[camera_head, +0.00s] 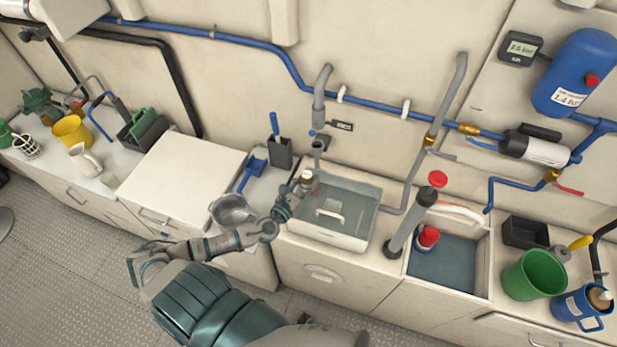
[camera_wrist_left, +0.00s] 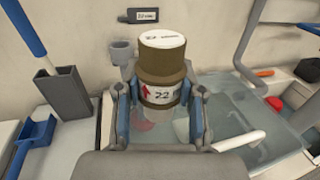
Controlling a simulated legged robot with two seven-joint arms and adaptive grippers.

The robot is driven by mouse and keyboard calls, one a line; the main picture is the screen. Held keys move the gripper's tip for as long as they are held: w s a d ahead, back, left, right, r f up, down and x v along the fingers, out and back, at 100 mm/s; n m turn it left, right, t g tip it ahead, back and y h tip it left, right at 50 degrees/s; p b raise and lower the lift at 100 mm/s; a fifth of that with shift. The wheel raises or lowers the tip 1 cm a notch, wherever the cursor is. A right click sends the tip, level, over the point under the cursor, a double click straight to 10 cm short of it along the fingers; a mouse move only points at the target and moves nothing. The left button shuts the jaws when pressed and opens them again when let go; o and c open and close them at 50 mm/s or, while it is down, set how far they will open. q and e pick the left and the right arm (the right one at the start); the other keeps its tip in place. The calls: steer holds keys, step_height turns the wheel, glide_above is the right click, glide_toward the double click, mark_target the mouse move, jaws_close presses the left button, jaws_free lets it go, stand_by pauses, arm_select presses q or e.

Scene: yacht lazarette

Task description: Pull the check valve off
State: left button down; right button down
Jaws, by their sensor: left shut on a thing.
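The check valve (camera_wrist_left: 162,75) is a brown cylinder with a pale top and a white band marked with a red arrow and "22". In the wrist view it stands roughly upright between the fingers of my left gripper (camera_wrist_left: 160,105), which is shut on it. In the head view the valve (camera_head: 307,178) is small, at the tip of my left gripper (camera_head: 298,187), over the left edge of the sink lid. A grey pipe end (camera_wrist_left: 122,52) shows behind and left of the valve, apart from it in the picture. The valve's lower end is partly hidden. My right gripper is out of view.
A translucent covered basin (camera_head: 345,205) lies beside the gripper. A metal bowl (camera_head: 232,210), blue scoop (camera_head: 252,172) and grey holder (camera_head: 280,153) stand left of it. A grey pump tube (camera_head: 412,225) and open well are at right. The white lid (camera_head: 182,170) is bare.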

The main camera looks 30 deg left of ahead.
mark_target(307, 187)
arm_select(q)
steer(key=shift+s+d, duration=0.25)
steer(key=shift+s, duration=0.75)
steer(key=shift+s+d, duration=0.2)
steer(key=shift+s, duration=0.8)
